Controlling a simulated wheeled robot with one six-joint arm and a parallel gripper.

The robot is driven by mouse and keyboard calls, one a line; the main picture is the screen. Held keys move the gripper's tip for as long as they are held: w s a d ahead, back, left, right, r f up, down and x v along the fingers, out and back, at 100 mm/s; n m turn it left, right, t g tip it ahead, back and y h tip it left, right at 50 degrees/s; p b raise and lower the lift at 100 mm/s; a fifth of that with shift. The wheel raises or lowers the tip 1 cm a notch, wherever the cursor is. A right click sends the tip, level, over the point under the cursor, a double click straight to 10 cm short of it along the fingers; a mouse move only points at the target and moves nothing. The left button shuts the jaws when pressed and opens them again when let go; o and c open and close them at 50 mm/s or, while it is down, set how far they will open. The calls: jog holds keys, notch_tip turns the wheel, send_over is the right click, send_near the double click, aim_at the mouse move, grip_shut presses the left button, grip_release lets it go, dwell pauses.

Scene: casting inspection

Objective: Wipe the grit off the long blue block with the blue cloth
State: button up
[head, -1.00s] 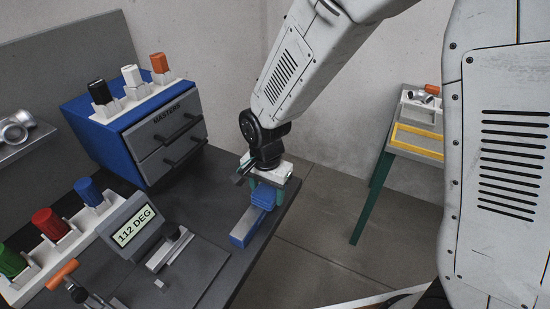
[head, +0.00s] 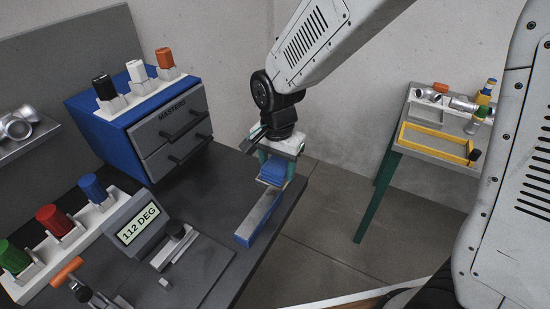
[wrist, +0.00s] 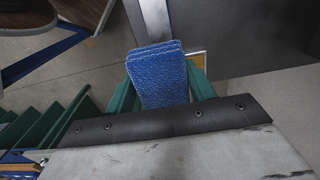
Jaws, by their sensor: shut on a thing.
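The long blue block (head: 245,240) lies near the right edge of the dark bench, with blue sides and a greyish top. My gripper (head: 274,171) is shut on the folded blue cloth (head: 271,179) over the far end of the block. Whether the cloth touches the block's top cannot be told. In the wrist view, the cloth (wrist: 158,75) sticks out between the green fingers of my gripper (wrist: 163,88). A grey strip of the block (wrist: 155,20) shows beyond it. The part of the block behind the cloth is hidden.
A blue drawer cabinet (head: 95,136) stands left of the gripper. A gauge reading 112 DEG (head: 138,222) and a rack with coloured knobs (head: 100,209) are at the front left. A side table (head: 425,150) with castings and a yellow-framed tray stands right, across open floor.

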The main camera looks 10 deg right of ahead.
jog(key=shift+r, duration=1.2)
jog(key=shift+s+a, duration=0.1)
jog(key=shift+a, duration=0.05)
